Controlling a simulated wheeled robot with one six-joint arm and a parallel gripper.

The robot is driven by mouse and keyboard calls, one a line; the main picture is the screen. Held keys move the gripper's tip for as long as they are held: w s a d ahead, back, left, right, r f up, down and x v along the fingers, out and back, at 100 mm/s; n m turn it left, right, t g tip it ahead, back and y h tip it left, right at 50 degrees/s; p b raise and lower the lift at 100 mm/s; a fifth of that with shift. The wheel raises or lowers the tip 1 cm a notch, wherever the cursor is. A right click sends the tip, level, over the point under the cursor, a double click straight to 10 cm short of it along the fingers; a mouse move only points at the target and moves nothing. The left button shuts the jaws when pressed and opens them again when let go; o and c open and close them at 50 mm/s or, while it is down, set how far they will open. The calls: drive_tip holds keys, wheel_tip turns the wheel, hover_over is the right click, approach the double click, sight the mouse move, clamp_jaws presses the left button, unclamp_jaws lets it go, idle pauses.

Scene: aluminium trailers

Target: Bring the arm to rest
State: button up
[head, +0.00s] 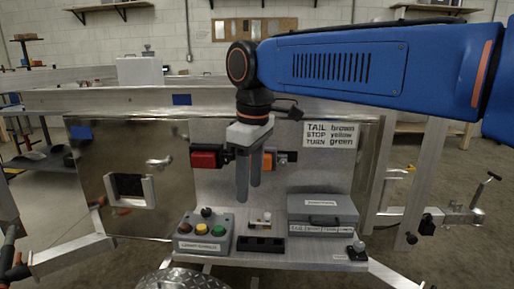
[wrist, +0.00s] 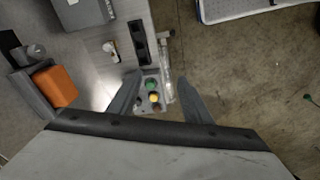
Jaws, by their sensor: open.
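My gripper (head: 248,182) hangs from my blue arm in the head view, fingers pointing down. It is in front of the trailer's upright panel and above the small shelf, with nothing between its fingers. In the wrist view my gripper (wrist: 155,88) shows two dark fingers spread apart and empty. The control box (wrist: 152,92) with green, yellow and red buttons appears between and beyond the fingertips there. In the head view the control box (head: 203,245) stands on the shelf, left of and below my gripper.
A red lamp (head: 204,158) and an orange lamp (head: 268,161) are mounted on the panel close to my gripper. A grey case (head: 323,207) stands on the shelf (head: 285,260) at right. A black slotted block (head: 263,244) lies below. Open floor (head: 455,165) shows at right.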

drive_tip(key=s+d+f+m, duration=0.2)
drive_tip(key=d+f+m, duration=0.1)
drive_tip(key=d, duration=0.8)
drive_tip(key=s+d+f+m+t, duration=0.2)
drive_tip(key=s+d+f+m, duration=0.3)
drive_tip(key=d+f, duration=0.3)
drive_tip(key=s+d+f+m+t, duration=0.1)
drive_tip(key=s+d+f+m, duration=0.4)
drive_tip(key=s+d+f, duration=0.3)
drive_tip(key=d+f, duration=0.1)
drive_tip(key=d, duration=0.2)
drive_tip(key=shift+d+t+h, duration=0.35)
drive_tip(key=shift+t+h, duration=0.05)
drive_tip(key=shift+f, duration=0.1)
